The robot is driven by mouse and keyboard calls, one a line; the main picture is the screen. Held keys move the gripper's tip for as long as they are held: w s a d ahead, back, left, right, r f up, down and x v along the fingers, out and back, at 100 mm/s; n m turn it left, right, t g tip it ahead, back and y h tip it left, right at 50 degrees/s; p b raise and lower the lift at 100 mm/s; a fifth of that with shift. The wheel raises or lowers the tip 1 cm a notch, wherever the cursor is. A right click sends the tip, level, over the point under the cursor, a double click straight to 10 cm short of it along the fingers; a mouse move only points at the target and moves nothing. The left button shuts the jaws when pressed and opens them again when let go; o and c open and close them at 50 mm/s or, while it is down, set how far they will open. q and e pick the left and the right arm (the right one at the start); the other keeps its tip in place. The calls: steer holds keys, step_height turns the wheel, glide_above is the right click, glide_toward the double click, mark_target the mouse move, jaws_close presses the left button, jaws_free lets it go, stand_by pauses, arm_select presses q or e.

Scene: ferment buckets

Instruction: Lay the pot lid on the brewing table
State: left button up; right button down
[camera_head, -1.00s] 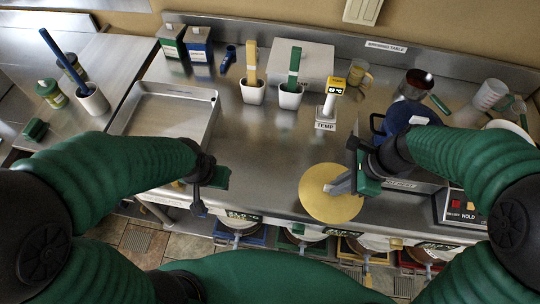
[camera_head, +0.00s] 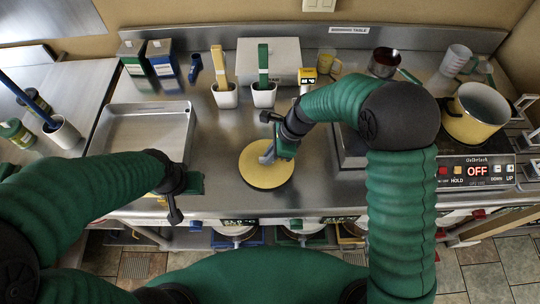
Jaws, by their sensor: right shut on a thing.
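The pot lid (camera_head: 258,179) is a round yellow disc. My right gripper (camera_head: 268,156) is shut on its grey handle, at the upper middle of the disc. The lid is flat, or nearly so, over the front middle of the steel brewing table (camera_head: 215,150). I cannot tell whether it touches the surface or hangs just above it. My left gripper (camera_head: 188,188) is at the table's front edge, left of the lid and apart from it. Its fingers do not show clearly.
A yellow pot (camera_head: 471,130) without a lid stands at the right by the hotplate panel (camera_head: 476,172). A steel tray (camera_head: 147,112) lies to the left. White holders (camera_head: 225,97) with tools stand behind. The steel left of the lid is clear.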

steer(key=shift+w+d+f, duration=0.1)
steer(key=shift+w+f, duration=0.05)
steer(key=shift+f, duration=0.05)
steer(key=shift+f, duration=0.2)
steer(key=c, duration=1.5)
jaws_free()
steer(key=shift+r, duration=0.1)
steer(key=v, duration=1.2)
steer(key=s+d+f+n+t+h, duration=0.1)
steer(key=s+d+n, duration=0.3)
steer(key=n, duration=0.2)
steer(key=s+d+f+n+h, duration=0.1)
steer(key=s+d+n+h, duration=0.1)
steer(key=s+d+n, duration=0.2)
steer(key=s+d+f+n+t+h, duration=0.1)
steer(key=s+d+n, duration=0.4)
steer(key=n, duration=0.3)
steer(key=shift+d+f+t+h, duration=0.25)
steer(key=shift+d+t+h, duration=0.05)
steer(key=shift+d, duration=0.2)
